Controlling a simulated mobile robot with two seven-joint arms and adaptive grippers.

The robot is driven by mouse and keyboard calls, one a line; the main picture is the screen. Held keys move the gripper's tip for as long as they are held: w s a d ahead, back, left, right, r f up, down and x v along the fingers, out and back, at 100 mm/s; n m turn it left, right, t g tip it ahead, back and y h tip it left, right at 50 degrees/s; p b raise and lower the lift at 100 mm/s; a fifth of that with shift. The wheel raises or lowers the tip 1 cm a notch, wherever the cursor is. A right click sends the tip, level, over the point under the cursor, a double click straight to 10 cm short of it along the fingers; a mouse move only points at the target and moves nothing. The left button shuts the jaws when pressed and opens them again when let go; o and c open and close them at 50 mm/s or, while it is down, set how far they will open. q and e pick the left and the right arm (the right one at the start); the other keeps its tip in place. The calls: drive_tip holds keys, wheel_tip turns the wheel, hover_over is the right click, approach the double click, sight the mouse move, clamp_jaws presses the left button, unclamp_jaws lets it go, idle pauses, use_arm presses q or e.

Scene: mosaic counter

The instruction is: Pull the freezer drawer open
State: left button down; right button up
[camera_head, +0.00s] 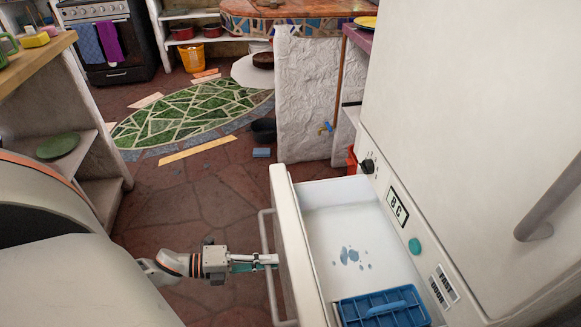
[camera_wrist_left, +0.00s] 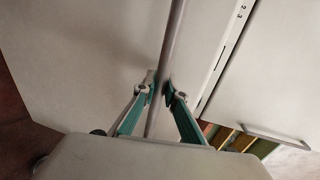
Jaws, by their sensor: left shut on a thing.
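The freezer drawer (camera_head: 292,248) stands pulled out from the white freezer (camera_head: 450,120) in the head view. Its inside shows a blue ice tray (camera_head: 347,312) and some bluish spots on the floor of the drawer. A grey bar handle (camera_head: 265,232) runs along the drawer's front. My left gripper (camera_head: 274,260) is shut on this handle, coming from the left. In the left wrist view the teal fingers of the left gripper (camera_wrist_left: 160,92) close around the handle bar (camera_wrist_left: 174,45) against the pale drawer front. My right gripper is not in view.
A fixed grey handle (camera_head: 545,215) sits on the upper freezer door. A wooden-topped shelf unit (camera_head: 95,165) with a green plate (camera_head: 58,146) stands at the left. Stone floor (camera_head: 205,195) lies open before the drawer. A small dark bucket (camera_head: 264,130) stands farther back.

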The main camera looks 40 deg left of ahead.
use_arm(q)
drive_tip(key=shift+f+v, duration=0.15)
drive_tip(key=shift+v, duration=0.7)
drive_tip(key=shift+f+v, duration=0.2)
drive_tip(key=shift+v, duration=0.7)
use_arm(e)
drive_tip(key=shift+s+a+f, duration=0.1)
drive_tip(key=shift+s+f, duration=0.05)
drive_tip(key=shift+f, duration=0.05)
use_arm(q)
drive_tip(key=c, duration=2.1)
unclamp_jaws()
drive_tip(key=v, duration=1.2)
drive_tip(key=shift+s, duration=0.1)
